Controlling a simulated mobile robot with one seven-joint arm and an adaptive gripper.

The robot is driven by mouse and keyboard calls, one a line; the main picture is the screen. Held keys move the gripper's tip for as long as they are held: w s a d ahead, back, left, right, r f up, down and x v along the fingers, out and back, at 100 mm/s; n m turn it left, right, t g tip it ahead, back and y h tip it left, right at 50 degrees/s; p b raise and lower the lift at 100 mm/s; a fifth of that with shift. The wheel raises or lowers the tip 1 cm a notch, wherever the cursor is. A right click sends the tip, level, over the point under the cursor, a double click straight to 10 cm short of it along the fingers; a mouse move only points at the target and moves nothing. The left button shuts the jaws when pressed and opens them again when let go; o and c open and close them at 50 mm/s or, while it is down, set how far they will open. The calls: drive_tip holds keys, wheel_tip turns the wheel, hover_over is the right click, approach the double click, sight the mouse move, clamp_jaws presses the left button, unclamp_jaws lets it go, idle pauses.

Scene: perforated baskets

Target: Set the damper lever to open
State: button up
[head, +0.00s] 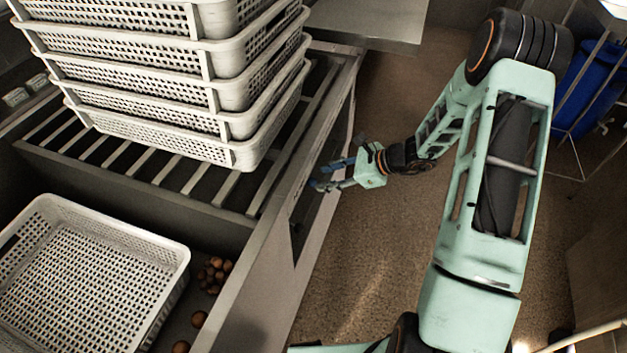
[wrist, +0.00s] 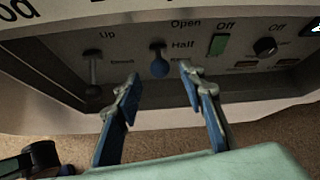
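The knob appears low, below the "Half" label. My gripper (wrist: 160,78) is open, with its blue fingers on either side of the knob in the picture; I see no contact. In the head view my gripper (head: 330,174) is at the side of the counter, where the lever cannot be made out.
On the panel are another lever (wrist: 93,83) at left under "Up", a green switch (wrist: 218,44) and a black knob (wrist: 265,47), both marked "Off". Stacked baskets (head: 180,145) stand on the slatted counter. One basket (head: 165,255) sits beside brown round items (head: 213,272).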

drive_tip(key=v, duration=0.4)
idle(0.4)
